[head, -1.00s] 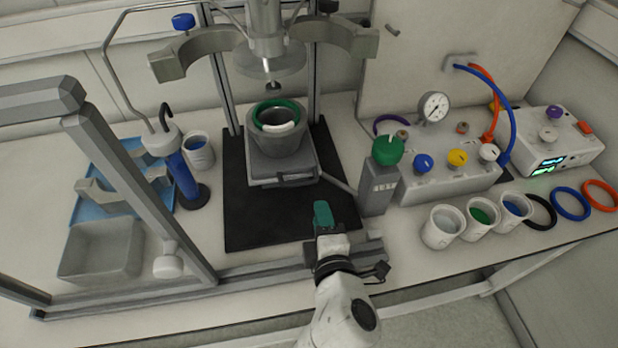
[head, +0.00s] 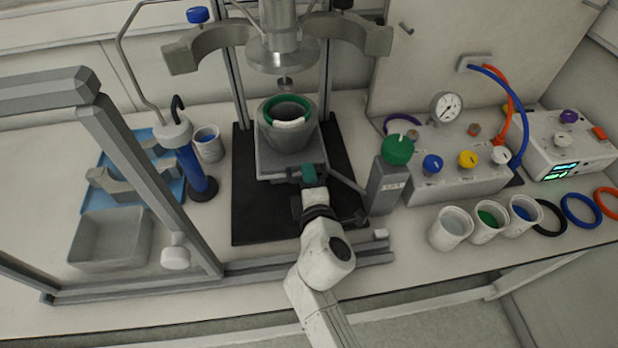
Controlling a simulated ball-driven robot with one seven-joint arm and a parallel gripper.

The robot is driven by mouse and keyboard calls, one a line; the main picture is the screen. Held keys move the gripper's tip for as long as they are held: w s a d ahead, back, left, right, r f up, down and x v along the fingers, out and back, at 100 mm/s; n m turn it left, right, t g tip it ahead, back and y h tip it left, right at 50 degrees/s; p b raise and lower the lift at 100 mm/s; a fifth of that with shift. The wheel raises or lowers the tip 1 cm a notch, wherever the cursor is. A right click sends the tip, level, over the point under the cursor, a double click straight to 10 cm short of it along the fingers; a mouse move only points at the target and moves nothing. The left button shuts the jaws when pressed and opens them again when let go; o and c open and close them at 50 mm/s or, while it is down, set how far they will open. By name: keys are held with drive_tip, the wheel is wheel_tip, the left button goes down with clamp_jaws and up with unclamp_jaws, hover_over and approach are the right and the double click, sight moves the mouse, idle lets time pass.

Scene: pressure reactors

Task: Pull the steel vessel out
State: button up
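The steel vessel (head: 289,136) is a grey round pot with a green ring (head: 270,106) and a white piece at its mouth. It stands upright on a grey square carriage (head: 266,164) over a black mat, below the reactor head (head: 282,55). My gripper (head: 303,174), with teal fingertips, is at the front edge of the carriage, just below and in front of the vessel. Whether it touches the carriage, and how far its fingers are apart, I cannot tell. The arm hides part of the mat's front.
Two open grey clamp halves (head: 207,48) flank the head. A grey box with a green knob (head: 398,149) and a valve panel (head: 460,165) stand right. A frame post (head: 150,185) and a blue cylinder (head: 193,170) stand left. Cups (head: 452,228) and rings are front right.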

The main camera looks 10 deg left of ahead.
drive_tip(key=shift+c, duration=0.2)
clamp_jaws()
idle(0.4)
